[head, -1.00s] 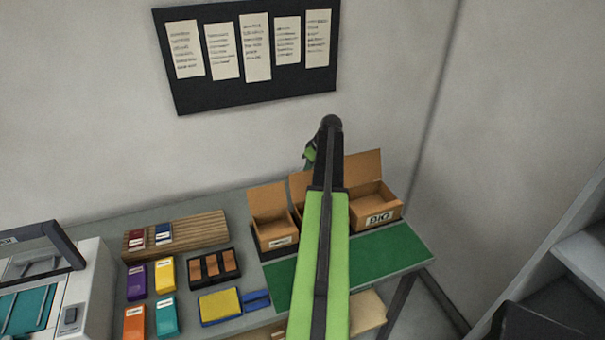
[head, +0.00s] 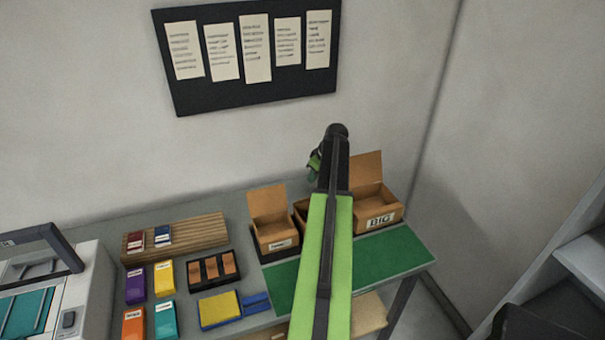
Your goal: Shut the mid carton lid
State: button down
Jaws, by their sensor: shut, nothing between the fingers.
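Three brown cartons stand in a row at the back of the green mat. The mid carton (head: 301,209) is mostly hidden behind my arm; only a strip of its left side shows, and I cannot tell how its lid stands. The left carton (head: 275,235) has its lid (head: 269,203) standing up. The right carton, marked BIG (head: 381,221), also has its lid (head: 367,168) up. My gripper (head: 314,168) is shut and empty, above and behind the mid carton area, partly hidden by my own wrist. I cannot tell whether it touches the lid.
The green mat (head: 385,255) is clear in front of the cartons. To the left are a wooden rack (head: 195,236), a black tray (head: 196,274), several coloured ink boxes (head: 164,276), a yellow pad (head: 219,309) and a white printer (head: 85,290). A wall stands close behind.

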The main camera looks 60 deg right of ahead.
notch_tip(320, 180, up, 8)
jog(key=p, duration=0.7)
jog(key=shift+w+d+f, duration=0.2)
jog(key=shift+w+d, duration=0.05)
jog(key=shift+w, duration=0.1)
dwell(0.3)
